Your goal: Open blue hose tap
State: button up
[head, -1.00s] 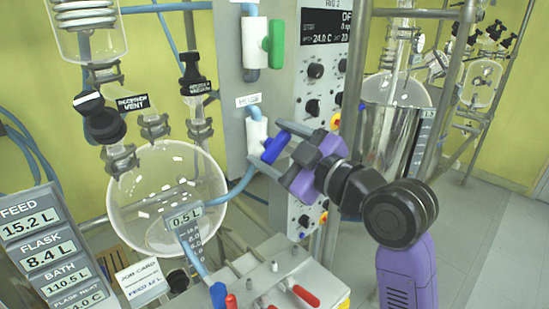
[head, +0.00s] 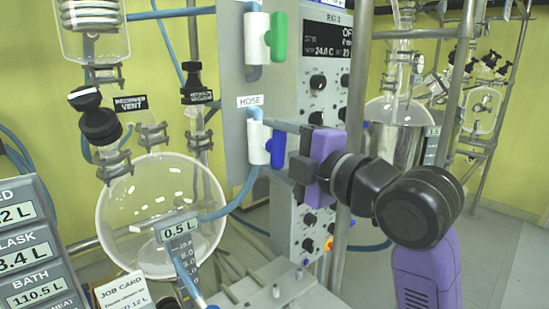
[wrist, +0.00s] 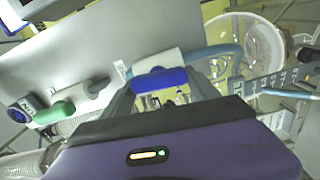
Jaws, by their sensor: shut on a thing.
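The blue hose tap handle (head: 278,149) is on a white valve body (head: 258,143) under the HOSE label (head: 250,101), on the grey panel. In the head view the handle stands upright, parallel to the valve body. In the wrist view the blue handle (wrist: 160,79) lies across between my two fingers, lined up with the white body behind it. My gripper (head: 284,141) reaches in from the right and is shut on the blue handle. The far finger is partly hidden in the head view.
A green-handled valve (head: 279,37) is above. A light blue hose (head: 232,196) runs from the tap toward the round glass flask (head: 150,225) at the left. A metal post (head: 352,150) stands close by my wrist. A display panel (head: 325,45) is behind.

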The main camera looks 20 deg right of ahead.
jog(key=shift+f+n, duration=0.1)
jog(key=shift+n, duration=0.3)
jog(key=o, duration=1.4)
jog(key=shift+s, duration=0.15)
jog(key=v, duration=0.7)
jog(key=shift+s+d+b, duration=0.1)
jog(key=shift+s+b, duration=0.15)
jog(key=shift+b, duration=0.15)
